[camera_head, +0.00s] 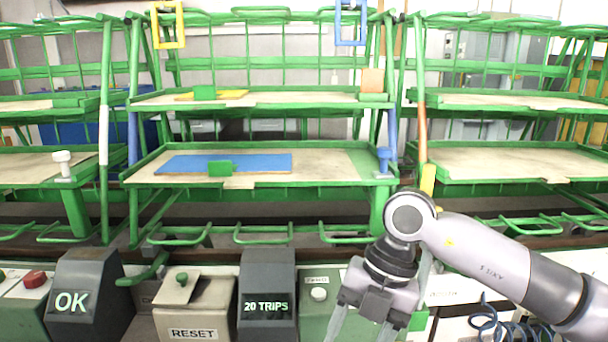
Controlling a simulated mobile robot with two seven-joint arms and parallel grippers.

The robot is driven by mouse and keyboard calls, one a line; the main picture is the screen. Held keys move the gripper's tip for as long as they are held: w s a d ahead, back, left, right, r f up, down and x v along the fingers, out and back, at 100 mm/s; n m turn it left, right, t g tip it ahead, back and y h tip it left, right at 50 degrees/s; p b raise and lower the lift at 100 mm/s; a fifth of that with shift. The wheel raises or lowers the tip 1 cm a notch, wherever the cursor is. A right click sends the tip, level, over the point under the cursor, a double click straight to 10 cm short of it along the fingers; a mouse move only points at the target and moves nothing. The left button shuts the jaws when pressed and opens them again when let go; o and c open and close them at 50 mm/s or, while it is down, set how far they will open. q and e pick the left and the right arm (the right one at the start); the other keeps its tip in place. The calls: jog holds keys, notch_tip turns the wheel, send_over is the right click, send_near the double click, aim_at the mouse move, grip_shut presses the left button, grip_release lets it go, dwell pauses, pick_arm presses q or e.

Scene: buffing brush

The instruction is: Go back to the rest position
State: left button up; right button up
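My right arm comes in from the right, and its gripper (362,334) points down at the bottom of the view, in front of the control boxes. Its two fingers stand apart with nothing seen between them; the tips are cut off by the lower edge. My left gripper is not in view. In the green rack behind, a blue sheet (265,162) lies on the middle shelf with a small green block (220,168) at its front. A yellow sheet with a green block (204,92) lies on the shelf above.
A coiled blue cable (487,322) is below my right arm.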

jog(key=s+a+r+g+y, duration=0.4)
jog(key=s+a+y, duration=0.4)
jog(key=a+y, duration=0.55)
jog(key=w+d+f+m+t+y, duration=0.1)
jog(key=w+d+m+t+y, duration=0.45)
jog(key=m+t, duration=1)
jog(key=w+d+f+m+t+h, duration=0.2)
jog(key=d+f+m+t+h, duration=0.7)
jog(key=h, duration=0.3)
jog(key=s+d+f+m+g+h, duration=0.4)
jog(key=s+f, duration=0.3)
jog(key=f, duration=0.4)
jog(key=s+d+f+m+g+h, duration=0.1)
jog(key=s+d+f+g+h, duration=0.35)
jog(key=s+d+f, duration=0.4)
pick_arm(q)
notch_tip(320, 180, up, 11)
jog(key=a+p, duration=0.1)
jog(key=p, duration=1.2)
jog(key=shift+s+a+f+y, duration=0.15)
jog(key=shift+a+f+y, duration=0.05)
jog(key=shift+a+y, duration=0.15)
pick_arm(e)
notch_tip(320, 180, up, 10)
jog(key=w, duration=0.1)
jog(key=shift+w+a+f, duration=0.2)
jog(key=shift+a+f, duration=0.05)
jog(key=shift+a, duration=0.05)
